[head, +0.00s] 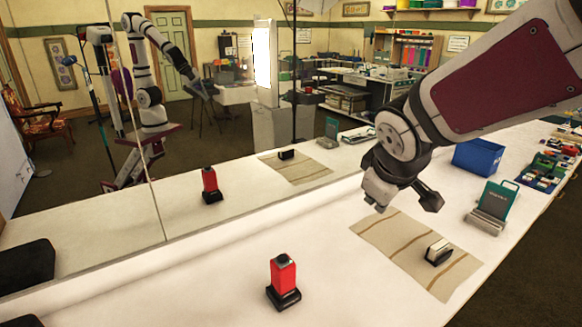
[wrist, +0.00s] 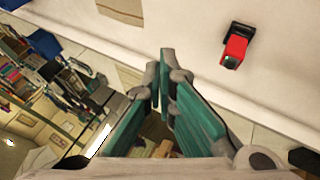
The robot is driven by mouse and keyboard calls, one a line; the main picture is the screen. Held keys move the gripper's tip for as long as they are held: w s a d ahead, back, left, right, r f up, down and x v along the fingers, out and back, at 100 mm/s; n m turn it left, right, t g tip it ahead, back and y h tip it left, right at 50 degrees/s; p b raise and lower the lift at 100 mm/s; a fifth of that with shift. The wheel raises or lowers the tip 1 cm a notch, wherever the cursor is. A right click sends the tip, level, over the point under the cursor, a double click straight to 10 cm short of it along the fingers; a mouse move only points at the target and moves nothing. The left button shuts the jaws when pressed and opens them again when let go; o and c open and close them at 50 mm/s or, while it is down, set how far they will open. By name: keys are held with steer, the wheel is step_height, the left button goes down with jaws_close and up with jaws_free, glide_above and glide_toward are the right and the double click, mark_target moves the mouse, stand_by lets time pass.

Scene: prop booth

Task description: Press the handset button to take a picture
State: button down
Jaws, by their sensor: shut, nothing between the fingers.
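The red handset (head: 283,274) stands upright on its black base on the white counter, front centre in the head view. Its top is dark. In the wrist view the handset (wrist: 236,47) is at the upper right, and a small green spot shows on its top end. My gripper (head: 430,198) is above the counter, behind and right of the handset, well apart from it. In the wrist view my gripper (wrist: 164,76) has its fingers together with nothing between them, and the handset lies beyond and right of the tips.
A striped beige mat (head: 391,236) carries a small white and black item (head: 438,252). A teal-and-grey device (head: 492,205) and blue bin (head: 478,157) stand farther right. A mirror behind the counter reflects the handset, mat and my arm. The counter around the handset is clear.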

steer(key=w+a+f+n+y+p, duration=0.1)
steer(key=w+a+f+n+y, duration=0.2)
steer(key=w+a+f+n, duration=0.35)
steer(key=n+y+p, duration=0.1)
steer(key=n+y, duration=0.2)
steer(key=y, duration=0.2)
glide_above(281, 259)
step_height(281, 259, down, 8)
steer(key=shift+r, duration=0.1)
steer(key=shift+f+b, duration=2.2)
steer(key=shift+f, duration=2.25)
steer(key=shift+f, duration=0.15)
steer(key=shift+f, duration=0.25)
